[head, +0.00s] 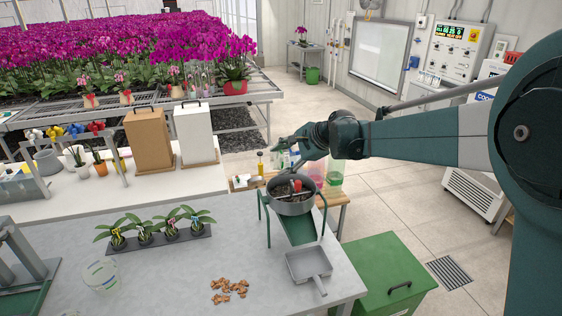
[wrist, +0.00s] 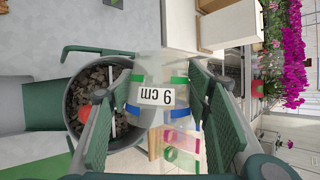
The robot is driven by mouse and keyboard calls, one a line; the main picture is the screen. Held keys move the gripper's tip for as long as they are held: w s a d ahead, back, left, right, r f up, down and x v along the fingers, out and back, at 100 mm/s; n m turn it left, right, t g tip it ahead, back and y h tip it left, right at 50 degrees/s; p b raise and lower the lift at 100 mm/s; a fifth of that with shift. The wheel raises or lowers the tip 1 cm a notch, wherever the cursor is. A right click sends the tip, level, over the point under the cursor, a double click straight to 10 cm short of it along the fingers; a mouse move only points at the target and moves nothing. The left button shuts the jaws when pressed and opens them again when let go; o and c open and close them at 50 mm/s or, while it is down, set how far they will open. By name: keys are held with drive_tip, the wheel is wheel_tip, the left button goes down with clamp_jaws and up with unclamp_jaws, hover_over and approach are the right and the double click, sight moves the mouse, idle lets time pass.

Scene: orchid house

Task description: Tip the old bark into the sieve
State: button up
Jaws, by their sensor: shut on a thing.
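In the head view my gripper (head: 286,160) is just behind and above the sieve (head: 293,208), a round grey pan on a green stand. The sieve also shows in the wrist view (wrist: 127,159), left of the pot and partly behind my finger. Dark bark (wrist: 88,88) lies in it, with a red thing (wrist: 84,114) and a white stick. The pot's tilt is hard to tell.
A grey scoop (head: 308,263) lies below the sieve's green chute. Brown chips (head: 229,290), a clear beaker (head: 101,276) and a tray of small plants (head: 160,242) are on the bench. A pink-tinted pot (head: 315,174) and a green one (head: 334,173) stand behind the sieve.

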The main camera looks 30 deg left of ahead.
idle(0.5)
drive_tip(key=shift+s+r+n+t+h+p, duration=0.1)
drive_tip(key=shift+r+n+t+h+p, duration=0.2)
drive_tip(key=shift+h+p, duration=0.1)
drive_tip(key=shift+r+n+t+h+p, duration=0.25)
drive_tip(key=shift+n+t+h+p, duration=0.2)
drive_tip(key=shift+t+h, duration=0.55)
drive_tip(key=shift+h, duration=0.1)
drive_tip(key=shift+r+h, duration=0.1)
drive_tip(key=shift+h, duration=0.2)
drive_tip(key=shift+r+n+t, duration=0.1)
drive_tip(key=shift+n+t, duration=0.25)
drive_tip(key=shift+t, duration=0.05)
drive_tip(key=shift+r+n+t+h, duration=0.25)
drive_tip(key=shift+t+h, duration=0.25)
drive_tip(key=shift+h, duration=0.15)
drive_tip(key=shift+r+n+t+h, duration=0.15)
drive_tip(key=shift+n+t+h, duration=0.1)
drive_tip(key=shift+t+h, duration=0.35)
